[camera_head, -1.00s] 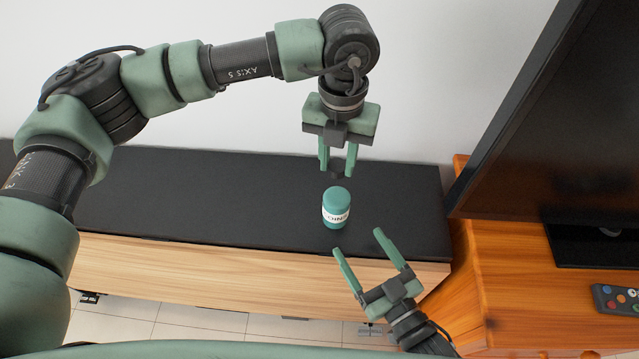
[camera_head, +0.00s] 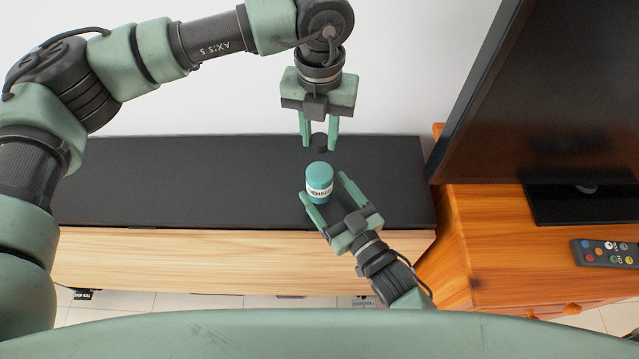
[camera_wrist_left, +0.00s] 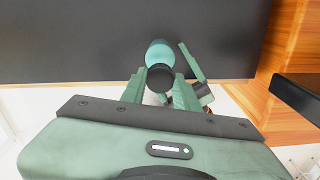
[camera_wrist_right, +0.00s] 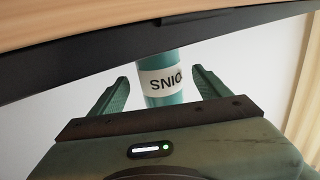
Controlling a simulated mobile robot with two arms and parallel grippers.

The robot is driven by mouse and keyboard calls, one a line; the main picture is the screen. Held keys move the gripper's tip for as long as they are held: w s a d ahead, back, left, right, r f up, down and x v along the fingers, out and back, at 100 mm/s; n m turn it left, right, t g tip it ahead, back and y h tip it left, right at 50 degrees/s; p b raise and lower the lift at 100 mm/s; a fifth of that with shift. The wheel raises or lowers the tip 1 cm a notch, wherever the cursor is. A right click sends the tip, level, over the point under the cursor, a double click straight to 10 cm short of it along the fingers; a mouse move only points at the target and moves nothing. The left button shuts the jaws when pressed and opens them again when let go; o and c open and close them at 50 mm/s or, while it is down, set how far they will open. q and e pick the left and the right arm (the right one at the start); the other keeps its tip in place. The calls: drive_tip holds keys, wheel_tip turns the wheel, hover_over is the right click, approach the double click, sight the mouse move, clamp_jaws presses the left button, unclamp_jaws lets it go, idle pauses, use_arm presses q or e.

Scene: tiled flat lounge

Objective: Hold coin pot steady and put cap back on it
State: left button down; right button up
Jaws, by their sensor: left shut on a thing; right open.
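The coin pot (camera_head: 319,178), teal with a white lettered label, stands upright on the black cabinet top. It also shows in the left wrist view (camera_wrist_left: 159,52) and right wrist view (camera_wrist_right: 163,88). My left gripper (camera_head: 319,147) is shut on a small dark cap (camera_head: 319,141), held beyond the pot in the head view and apart from it. The cap shows as a dark disc in the left wrist view (camera_wrist_left: 160,77). My right gripper (camera_head: 323,188) is open, with one finger on each side of the pot; gaps show beside it in the right wrist view.
The black cabinet top (camera_head: 180,180) is clear to the left. To the right, an orange wooden stand (camera_head: 490,240) bears a large dark screen (camera_head: 545,110) and a remote (camera_head: 605,253). A white wall (camera_head: 200,105) is behind.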

drive_tip(key=shift+x, duration=1.8)
clamp_jaws()
